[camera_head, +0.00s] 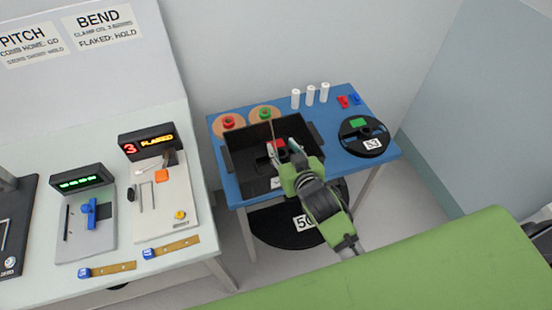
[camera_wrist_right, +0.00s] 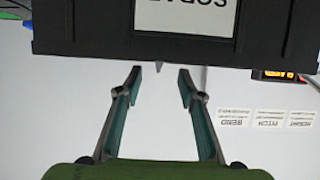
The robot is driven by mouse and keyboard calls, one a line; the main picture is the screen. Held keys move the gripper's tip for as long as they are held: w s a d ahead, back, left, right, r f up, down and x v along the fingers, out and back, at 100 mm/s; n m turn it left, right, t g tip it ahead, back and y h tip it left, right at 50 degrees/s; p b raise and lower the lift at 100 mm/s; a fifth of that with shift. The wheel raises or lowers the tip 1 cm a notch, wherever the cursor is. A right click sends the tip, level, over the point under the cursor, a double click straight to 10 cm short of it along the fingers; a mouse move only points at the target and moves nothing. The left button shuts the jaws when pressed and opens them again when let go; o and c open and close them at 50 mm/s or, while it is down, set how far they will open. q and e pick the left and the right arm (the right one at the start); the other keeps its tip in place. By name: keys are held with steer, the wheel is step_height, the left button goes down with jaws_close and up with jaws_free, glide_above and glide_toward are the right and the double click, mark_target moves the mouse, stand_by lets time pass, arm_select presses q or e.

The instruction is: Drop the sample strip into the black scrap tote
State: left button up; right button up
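The black scrap tote (camera_head: 243,184) stands open on the blue table. Its upside-down label shows in the right wrist view, on the tote wall (camera_wrist_right: 90,30). My right gripper (camera_head: 279,158) is at the tote in the head view. In the wrist view its two fingers (camera_wrist_right: 159,70) are apart with nothing visible between them. A thin, pale upright line (camera_head: 271,128) shows above the tote; I cannot tell whether it is the sample strip. A red patch (camera_head: 279,143) shows by the fingers. My left gripper is not in view.
Red and green spools (camera_head: 264,114) stand behind the tote, with white cylinders (camera_head: 310,95) to their right. Test stations (camera_head: 160,190) and brown strips with blue ends (camera_head: 172,247) lie on the left bench.

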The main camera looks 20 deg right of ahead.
steer(key=v, duration=1.2)
stand_by(0.3)
steer(key=s+f+n+g+b, duration=0.1)
steer(key=s+f+g, duration=0.25)
steer(key=f, duration=1.25)
steer(key=s+f+n+g+b, duration=0.15)
steer(key=s+f, duration=0.35)
steer(key=f, duration=1.2)
steer(key=s+d+f+g+b, duration=0.1)
steer(key=s+d+f+g, duration=0.2)
steer(key=s+f, duration=0.8)
steer(key=s+d+f+g+b, duration=0.1)
steer(key=s+d+f+g, duration=0.2)
steer(key=s+f, duration=0.8)
steer(key=s+g, duration=0.1)
steer(key=s, duration=0.4)
steer(key=shift+f+g, duration=0.25)
steer(key=shift+g, duration=0.05)
